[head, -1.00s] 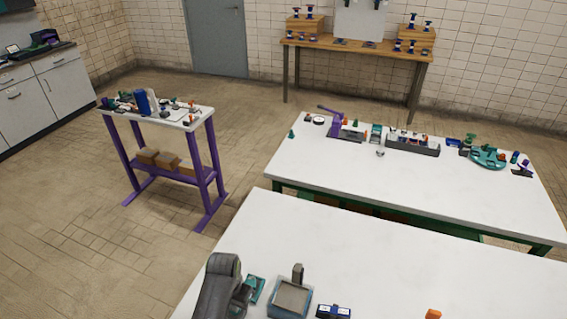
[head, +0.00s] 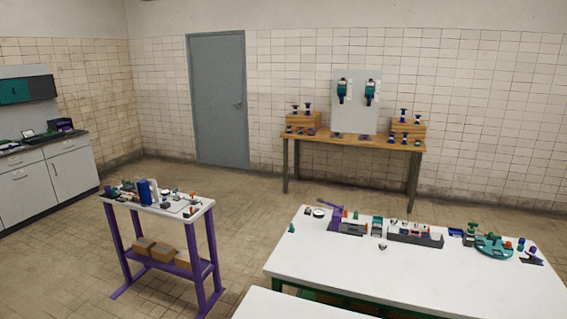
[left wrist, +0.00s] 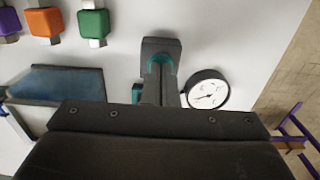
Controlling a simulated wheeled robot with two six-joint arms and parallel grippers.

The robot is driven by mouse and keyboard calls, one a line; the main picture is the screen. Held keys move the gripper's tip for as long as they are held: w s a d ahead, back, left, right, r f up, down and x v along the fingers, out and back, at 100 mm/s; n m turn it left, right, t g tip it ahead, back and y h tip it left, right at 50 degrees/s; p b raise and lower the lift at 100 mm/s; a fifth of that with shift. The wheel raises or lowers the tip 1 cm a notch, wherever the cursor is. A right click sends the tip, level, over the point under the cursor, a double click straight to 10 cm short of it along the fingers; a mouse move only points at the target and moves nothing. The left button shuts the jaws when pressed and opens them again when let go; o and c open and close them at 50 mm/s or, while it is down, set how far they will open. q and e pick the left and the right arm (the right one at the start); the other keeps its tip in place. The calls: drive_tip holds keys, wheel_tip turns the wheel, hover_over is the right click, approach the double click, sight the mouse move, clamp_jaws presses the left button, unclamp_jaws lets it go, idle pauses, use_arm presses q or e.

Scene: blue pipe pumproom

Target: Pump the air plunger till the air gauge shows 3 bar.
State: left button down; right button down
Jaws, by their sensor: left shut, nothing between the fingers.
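In the left wrist view, the air gauge (left wrist: 208,90) is a round dial with a black rim, a white face and a dark needle. Its numbers are too small to read. Left of it stands a dark grey device with a teal ring (left wrist: 162,58), which looks like the air pump. My left gripper (left wrist: 160,78) is shut and empty, with its fingertips over or at this device. They hide its middle, so I cannot tell whether they touch the plunger. Neither gripper shows in the head view.
In the left wrist view, a blue tray (left wrist: 62,82) and purple, orange and green blocks (left wrist: 45,22) lie left on the white tabletop. The head view shows a purple stand (head: 205,245), a white table with several devices (head: 320,250) and a wooden bench (head: 375,140) at the wall.

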use_arm(q)
drive_tip(key=shift+s+f, duration=0.1)
wheel_tip(320, 180, up, 3)
drive_tip(key=p, duration=0.2)
drive_tip(key=shift+p, duration=0.3)
drive_tip(key=shift+r, duration=2.6)
